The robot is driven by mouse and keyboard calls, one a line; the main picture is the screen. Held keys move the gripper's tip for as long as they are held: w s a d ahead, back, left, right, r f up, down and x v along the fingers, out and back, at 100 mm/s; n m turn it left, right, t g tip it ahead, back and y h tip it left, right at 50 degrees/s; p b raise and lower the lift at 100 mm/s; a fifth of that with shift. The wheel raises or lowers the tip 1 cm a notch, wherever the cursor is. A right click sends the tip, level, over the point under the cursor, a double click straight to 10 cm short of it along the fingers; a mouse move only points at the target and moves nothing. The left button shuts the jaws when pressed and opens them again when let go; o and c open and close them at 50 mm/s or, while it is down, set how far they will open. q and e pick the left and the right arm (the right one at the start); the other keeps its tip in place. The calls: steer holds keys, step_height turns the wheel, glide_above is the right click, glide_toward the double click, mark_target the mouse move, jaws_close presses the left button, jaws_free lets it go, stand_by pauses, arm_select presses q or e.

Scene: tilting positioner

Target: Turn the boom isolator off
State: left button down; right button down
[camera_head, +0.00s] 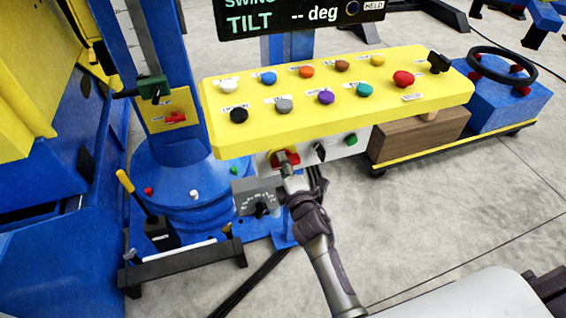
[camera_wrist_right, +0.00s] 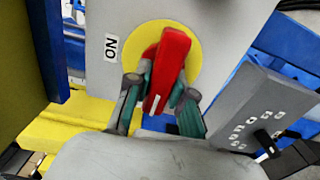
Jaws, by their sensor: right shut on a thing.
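The isolator is a red rotary handle (camera_wrist_right: 173,62) on a round yellow plate (camera_wrist_right: 192,45), set in a pale grey panel. A sideways "ON" label (camera_wrist_right: 111,47) is left of the plate in the right wrist view. The handle lies nearly upright there, with a white mark at its lower end. My right gripper (camera_wrist_right: 158,97) is shut on the handle, one finger on each side. In the head view the handle (camera_head: 284,158) shows under the yellow console, with my right gripper (camera_head: 291,178) at it. My left gripper is not in view.
The yellow console (camera_head: 300,128) with several coloured buttons overhangs the panel. A grey dial box (camera_head: 257,196) is close left of my right gripper. A black selector (camera_head: 320,151) and a green button (camera_head: 351,139) are right of the handle. Open floor (camera_head: 440,210) lies to the right.

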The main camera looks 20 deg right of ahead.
steer(key=c, duration=1)
jaws_free()
steer(key=shift+s, duration=0.1)
steer(key=shift+s+f, duration=0.1)
steer(key=shift+s, duration=0.3)
steer(key=s, duration=0.6)
steer(key=shift+s, duration=0.25)
steer(key=shift+d, duration=0.15)
